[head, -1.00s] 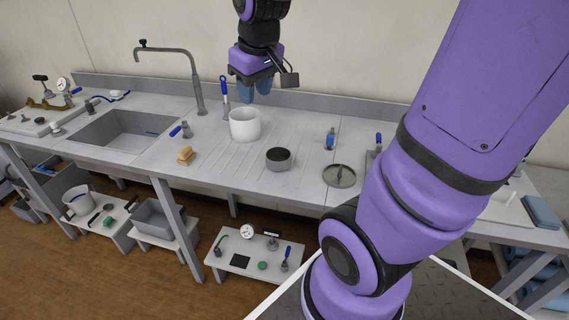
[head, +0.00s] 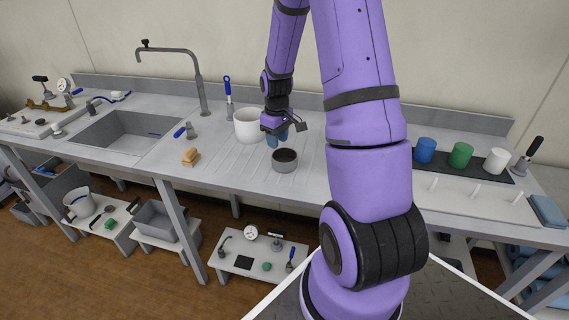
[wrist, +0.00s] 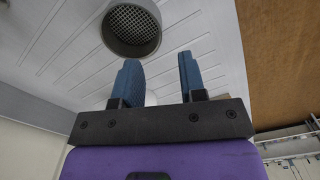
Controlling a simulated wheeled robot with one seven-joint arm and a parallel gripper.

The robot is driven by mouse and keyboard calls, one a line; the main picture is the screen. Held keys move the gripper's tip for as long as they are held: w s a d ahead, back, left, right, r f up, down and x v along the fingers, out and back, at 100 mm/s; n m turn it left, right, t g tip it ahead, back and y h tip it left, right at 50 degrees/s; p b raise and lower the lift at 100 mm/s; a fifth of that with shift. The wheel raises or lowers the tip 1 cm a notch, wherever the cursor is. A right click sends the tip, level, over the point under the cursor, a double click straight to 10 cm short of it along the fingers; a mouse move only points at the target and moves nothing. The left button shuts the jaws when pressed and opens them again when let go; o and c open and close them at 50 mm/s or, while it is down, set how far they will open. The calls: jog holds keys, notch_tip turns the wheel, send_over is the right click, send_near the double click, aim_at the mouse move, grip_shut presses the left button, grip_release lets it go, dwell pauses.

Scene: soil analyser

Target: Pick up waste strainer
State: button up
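The waste strainer is probably the short grey cylinder (head: 285,166) on the ribbed drainboard. In the wrist view this round grey cup with a mesh inside (wrist: 131,27) lies beyond the fingertips, a little left of the gap between them. My gripper (head: 278,138) is above and just behind it in the head view, beside the white pot (head: 247,126). In the wrist view my gripper's two blue fingers (wrist: 160,75) stand apart with nothing between them. No contact with the strainer shows.
The sink (head: 128,131) is to the left, with a tall tap (head: 203,85) behind. A sponge or brush (head: 191,157) lies left of the strainer. Blue, green (head: 461,155) and white cups stand at the right. My arm hides the bench right of the strainer.

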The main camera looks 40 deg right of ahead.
send_over(277, 171)
notch_tip(277, 171, down, 6)
jog(key=shift+s+d+r, duration=0.1)
jog(key=shift+d+r, duration=0.05)
jog(key=shift+r, duration=0.1)
jog(key=shift+w+f, duration=0.15)
jog(key=shift+f, duration=1.15)
jog(key=shift+w+f, duration=0.1)
jog(key=shift+f, duration=1.15)
grip_shut()
